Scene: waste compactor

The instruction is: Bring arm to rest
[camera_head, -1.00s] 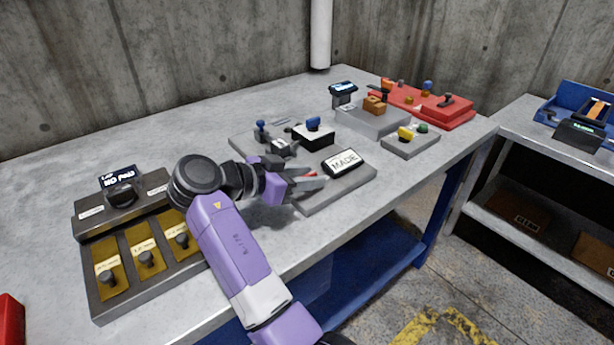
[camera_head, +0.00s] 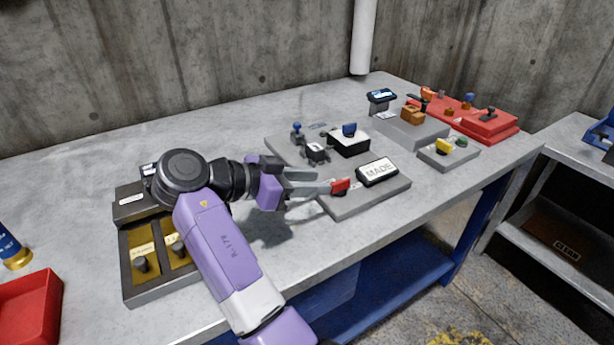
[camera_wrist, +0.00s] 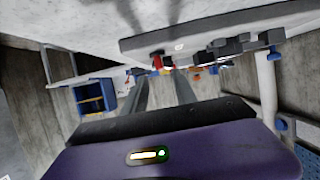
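My purple arm reaches over the grey workbench from the front. My gripper (camera_head: 322,182) points right in the head view, at the left side of a grey plate (camera_head: 360,201). Its two fingers are apart with nothing seen between them; the wrist view also shows the open gripper (camera_wrist: 162,84). A small red part (camera_head: 340,186) is just beyond the fingertips in the head view, and the wrist view shows it beyond them too (camera_wrist: 157,62). I cannot tell whether a finger touches it. A block labelled MADE (camera_head: 378,173) sits on the plate to its right.
A dark box with brass panels (camera_head: 141,250) stands under and left of my arm, partly hidden. A red bin (camera_head: 30,308) and a blue-and-brass cylinder (camera_head: 12,248) are at far left. Several devices and a red base (camera_head: 490,124) stand farther right. Bench space behind my arm is clear.

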